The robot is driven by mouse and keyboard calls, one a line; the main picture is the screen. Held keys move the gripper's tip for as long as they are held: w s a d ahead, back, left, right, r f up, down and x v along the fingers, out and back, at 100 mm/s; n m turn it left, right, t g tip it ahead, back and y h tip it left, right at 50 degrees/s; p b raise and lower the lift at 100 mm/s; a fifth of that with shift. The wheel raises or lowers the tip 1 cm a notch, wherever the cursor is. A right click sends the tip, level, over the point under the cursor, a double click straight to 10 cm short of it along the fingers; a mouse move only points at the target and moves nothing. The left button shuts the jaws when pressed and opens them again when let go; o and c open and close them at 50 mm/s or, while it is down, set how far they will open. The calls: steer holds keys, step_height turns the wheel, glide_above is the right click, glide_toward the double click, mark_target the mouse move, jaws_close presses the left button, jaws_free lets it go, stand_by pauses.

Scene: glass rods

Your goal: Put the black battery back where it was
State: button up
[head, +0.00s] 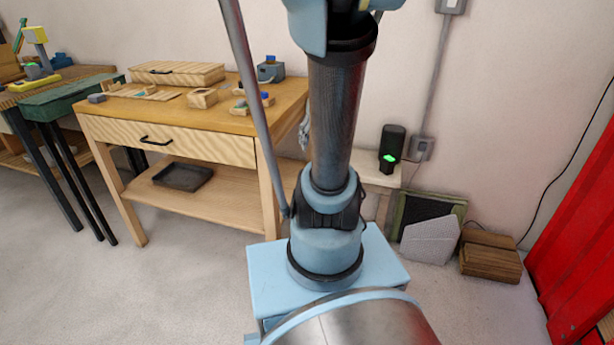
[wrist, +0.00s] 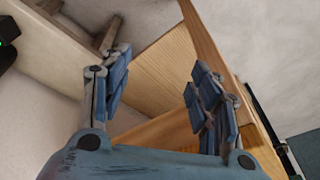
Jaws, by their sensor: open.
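A black upright block (head: 392,146) with a green light stands on a small pale side table (head: 378,178) against the wall, right of the workbench in the head view. I cannot tell whether it is the black battery, a charger, or both together. Part of a black thing with a green light (wrist: 6,52) also shows at the left edge of the wrist view. My gripper (wrist: 158,78) is open, its two blue fingers wide apart with nothing between them. Wooden furniture lies beyond the fingers. In the head view my arm hides most of the gripper.
A wooden workbench (head: 165,113) carries boxes and small blocks; a dark tray (head: 183,176) lies on its lower shelf. Panels (head: 431,238) and wooden blocks (head: 490,258) stand on the floor at right, near a red cabinet (head: 580,220). The floor at front left is clear.

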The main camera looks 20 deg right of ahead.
steer(key=s+a+f, duration=0.2)
steer(key=s+a, duration=0.1)
steer(key=s, duration=0.3)
steer(key=s+a+f+h, duration=0.1)
steer(key=s+a+f, duration=0.1)
steer(key=s, duration=0.4)
steer(key=shift+s+a+f+m, duration=0.3)
steer(key=shift+a+f+m, duration=0.1)
stand_by(0.6)
